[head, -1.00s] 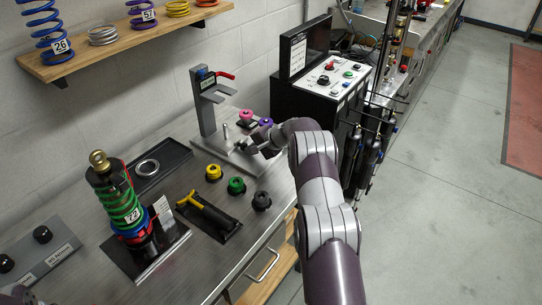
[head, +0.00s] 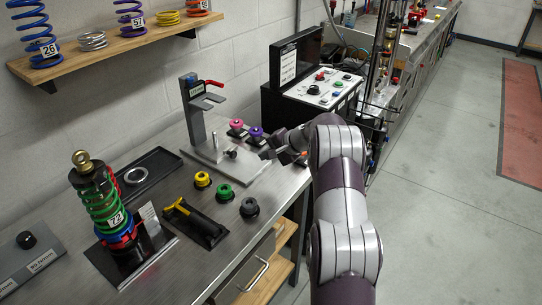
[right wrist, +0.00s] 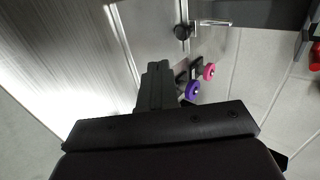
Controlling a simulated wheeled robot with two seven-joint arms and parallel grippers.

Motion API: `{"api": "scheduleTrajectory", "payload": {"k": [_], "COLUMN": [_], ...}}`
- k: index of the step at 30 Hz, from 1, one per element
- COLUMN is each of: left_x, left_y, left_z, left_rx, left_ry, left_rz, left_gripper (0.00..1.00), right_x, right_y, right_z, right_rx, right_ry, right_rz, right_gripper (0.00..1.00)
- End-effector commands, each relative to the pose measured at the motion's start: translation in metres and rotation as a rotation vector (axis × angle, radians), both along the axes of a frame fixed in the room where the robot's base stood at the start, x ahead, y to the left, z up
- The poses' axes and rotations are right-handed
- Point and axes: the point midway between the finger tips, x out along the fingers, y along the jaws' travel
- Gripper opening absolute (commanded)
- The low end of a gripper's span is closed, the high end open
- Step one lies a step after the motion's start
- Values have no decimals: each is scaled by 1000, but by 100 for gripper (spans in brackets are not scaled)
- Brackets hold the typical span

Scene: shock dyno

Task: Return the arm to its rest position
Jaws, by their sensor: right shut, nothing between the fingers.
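My right arm comes in from the lower right in the head view. Its right gripper (head: 270,153) hangs over the right edge of the bench, beside the steel base plate (head: 211,163) of the small press stand. The gripper is shut and empty. In the right wrist view the closed dark fingers (right wrist: 158,88) point at the bench. The purple knob (head: 256,132) and the pink knob (head: 237,125) are close behind the gripper; in the right wrist view the purple knob (right wrist: 192,90) lies just right of the fingers. My left gripper is not in view.
A shock with a green spring (head: 103,203) stands upright at the bench's left. Yellow (head: 202,179), green (head: 225,194) and black (head: 249,208) knobs sit near a yellow-handled tool (head: 180,206). A control box (head: 325,86) stands behind the gripper. Open floor (head: 440,200) lies right.

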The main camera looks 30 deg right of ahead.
Motion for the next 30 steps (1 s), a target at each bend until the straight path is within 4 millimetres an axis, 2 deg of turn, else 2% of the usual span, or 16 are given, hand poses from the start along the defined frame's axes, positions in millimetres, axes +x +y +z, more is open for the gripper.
{"api": "scheduleTrajectory", "payload": {"k": [4,10,12,14,17,18,20,21,24,27,30], "left_x": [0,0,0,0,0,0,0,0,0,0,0], "left_y": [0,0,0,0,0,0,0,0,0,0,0], "left_z": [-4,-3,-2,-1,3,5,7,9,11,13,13], "left_rx": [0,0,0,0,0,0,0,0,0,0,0], "left_ry": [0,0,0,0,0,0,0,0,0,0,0], "left_rz": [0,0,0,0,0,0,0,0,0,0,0], "left_gripper": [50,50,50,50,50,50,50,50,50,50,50], "right_x": [-11,-13,-17,-28,-74,-101,-147,-179,-251,-302,-328], "right_y": [-5,-5,7,33,102,129,165,184,213,226,229], "right_z": [9,12,13,14,15,16,16,17,17,15,12], "right_rx": [-1,0,-16,-56,-191,-264,-380,-455,-628,-747,-807], "right_ry": [1,3,23,74,204,255,317,346,380,377,369], "right_rz": [-1,2,25,79,250,337,475,566,781,940,1027], "right_gripper": [0,0,0,0,0,0,0,0,0,0,0]}}
